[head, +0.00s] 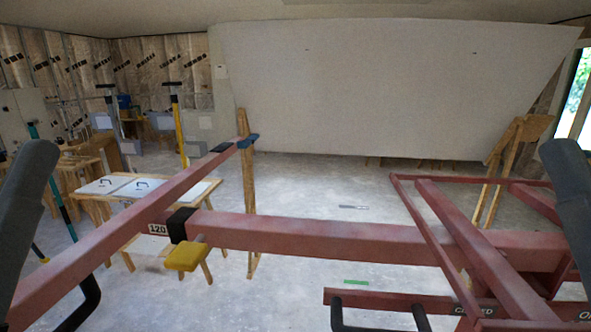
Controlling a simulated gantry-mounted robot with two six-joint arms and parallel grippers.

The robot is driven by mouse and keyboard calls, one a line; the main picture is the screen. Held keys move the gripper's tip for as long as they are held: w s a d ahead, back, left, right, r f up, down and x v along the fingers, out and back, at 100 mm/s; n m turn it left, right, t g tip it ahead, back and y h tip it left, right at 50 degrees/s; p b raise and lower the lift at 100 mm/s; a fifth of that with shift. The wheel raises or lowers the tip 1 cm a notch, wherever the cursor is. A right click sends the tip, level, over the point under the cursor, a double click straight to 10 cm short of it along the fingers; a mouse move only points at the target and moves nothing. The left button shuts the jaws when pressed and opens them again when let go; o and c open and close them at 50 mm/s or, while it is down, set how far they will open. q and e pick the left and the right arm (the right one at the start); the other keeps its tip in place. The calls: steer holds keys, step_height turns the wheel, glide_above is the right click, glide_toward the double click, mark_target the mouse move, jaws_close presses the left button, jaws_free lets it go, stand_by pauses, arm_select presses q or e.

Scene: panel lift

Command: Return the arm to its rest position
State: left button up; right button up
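A grey arm link of mine (25,210) rises at the left edge, and another (568,195) rises at the right edge. Neither gripper's fingers show; both are outside the picture. A large white panel (400,90) stands tilted across the back, above the floor. A red lift frame (330,236) fills the foreground, with one long beam running up toward the panel's lower left and a ladder-like part (455,235) at the right. I cannot tell whether the frame touches the panel.
A low wooden table (150,205) with white sheets stands at left. A yellow block (187,257) sits by the red beam. Wooden posts (248,200) stand near the panel's lower corners. Black curved bars (85,308) are at the bottom. Open concrete floor (330,190) lies mid-picture.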

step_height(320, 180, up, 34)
steer(key=p, duration=3.1)
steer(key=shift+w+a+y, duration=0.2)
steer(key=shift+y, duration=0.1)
